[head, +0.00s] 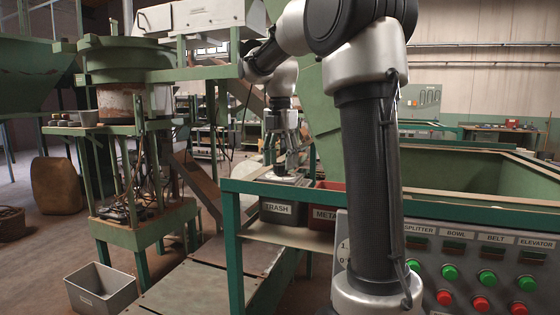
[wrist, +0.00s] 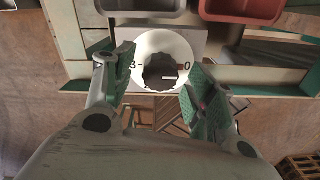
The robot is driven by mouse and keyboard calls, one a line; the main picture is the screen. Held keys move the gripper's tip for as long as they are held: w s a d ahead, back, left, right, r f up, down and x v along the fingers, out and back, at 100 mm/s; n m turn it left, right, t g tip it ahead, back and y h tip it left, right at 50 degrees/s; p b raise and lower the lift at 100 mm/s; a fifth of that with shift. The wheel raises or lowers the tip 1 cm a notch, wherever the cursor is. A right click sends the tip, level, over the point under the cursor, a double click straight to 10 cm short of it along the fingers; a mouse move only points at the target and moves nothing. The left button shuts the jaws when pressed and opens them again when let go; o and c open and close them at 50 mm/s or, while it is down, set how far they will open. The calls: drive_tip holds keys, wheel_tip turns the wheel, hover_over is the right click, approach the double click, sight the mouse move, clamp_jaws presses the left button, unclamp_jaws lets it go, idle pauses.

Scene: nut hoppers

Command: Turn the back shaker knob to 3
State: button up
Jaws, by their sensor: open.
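In the wrist view a dark scalloped knob (wrist: 160,72) sits on a round white dial (wrist: 146,42). The dial shows a 3 at its left and a 0 at its right. A short white line shows on the knob's right part; I cannot tell exactly which number it points to. My gripper (wrist: 163,66) is open, with one green-padded finger to each side of the knob. I cannot tell whether a finger touches it.
A grey TRASH bin (head: 277,211) and a red METAL bin (head: 326,215) stand side by side beyond the dial. A control panel (head: 470,262) with green and red buttons is at the right. A green frame (head: 232,245) stands near my gripper. A grey bin (head: 100,290) lies on the floor.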

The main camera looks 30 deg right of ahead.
drive_tip(key=shift+f, duration=0.2)
drive_tip(key=c, duration=1)
drive_tip(key=shift+c, duration=0.2)
